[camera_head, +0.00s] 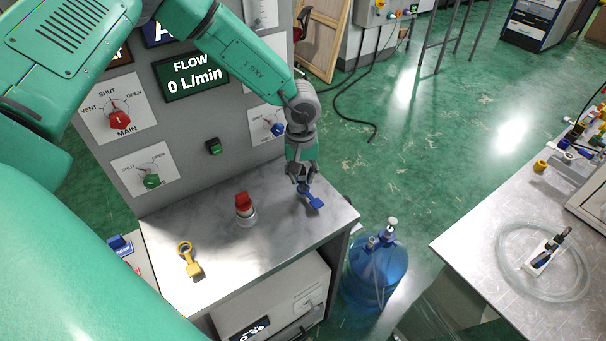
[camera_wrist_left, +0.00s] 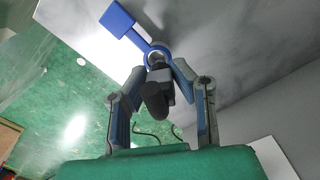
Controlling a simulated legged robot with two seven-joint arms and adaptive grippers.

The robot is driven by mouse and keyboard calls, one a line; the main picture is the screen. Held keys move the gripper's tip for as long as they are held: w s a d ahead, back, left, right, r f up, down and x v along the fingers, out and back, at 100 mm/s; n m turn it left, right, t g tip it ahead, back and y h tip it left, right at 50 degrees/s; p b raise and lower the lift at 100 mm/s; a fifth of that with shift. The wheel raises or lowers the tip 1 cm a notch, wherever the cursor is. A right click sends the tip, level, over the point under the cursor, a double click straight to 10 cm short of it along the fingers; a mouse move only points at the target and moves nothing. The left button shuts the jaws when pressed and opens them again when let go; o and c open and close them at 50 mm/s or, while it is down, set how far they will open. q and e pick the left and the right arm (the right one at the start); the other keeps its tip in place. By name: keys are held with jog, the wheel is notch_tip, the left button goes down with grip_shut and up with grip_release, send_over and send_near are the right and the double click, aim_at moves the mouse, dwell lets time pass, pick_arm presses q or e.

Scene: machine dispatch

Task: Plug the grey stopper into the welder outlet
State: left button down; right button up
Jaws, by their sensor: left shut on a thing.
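My left gripper (camera_head: 303,178) is over the right end of the metal counter, close to the grey panel. In the left wrist view the fingers (camera_wrist_left: 158,72) are closed around a dark grey stopper (camera_wrist_left: 155,100). A blue ring with a flat blue tag (camera_wrist_left: 118,20) sits at the stopper's far end, and the ring seems to be around it. The blue tag also shows just below the fingers in the head view (camera_head: 314,202). I cannot tell whether the tag touches the counter. I cannot make out which thing is the welder outlet. My right gripper is not in view.
The counter (camera_head: 270,262) holds a red-topped fitting (camera_head: 244,205) and a yellow ringed tag (camera_head: 188,260). The panel (camera_head: 195,120) with knobs stands behind. A blue bottle (camera_head: 375,272) stands on the floor at right. A table (camera_head: 480,240) with coiled hose is farther right.

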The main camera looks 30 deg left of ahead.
pick_arm(q)
jog(key=shift+a+f, duration=0.1)
jog(key=shift+a, duration=0.15)
jog(key=shift+d, duration=0.15)
jog(key=shift+d, duration=0.55)
jog(key=shift+w+a+p, duration=0.1)
jog(key=shift+a+p, duration=0.05)
jog(key=shift+p, duration=0.2)
dwell(0.4)
jog(key=shift+f+b, duration=0.5)
jog(key=shift+f, duration=0.45)
jog(key=shift+s+f, duration=0.2)
jog(key=shift+f, duration=0.05)
dwell(0.7)
jog(key=c, duration=1.7)
grip_release()
jog(key=o, duration=0.4)
jog(key=shift+o, duration=0.2)
jog(key=shift+w+f, duration=0.1)
jog(key=shift+w, duration=0.1)
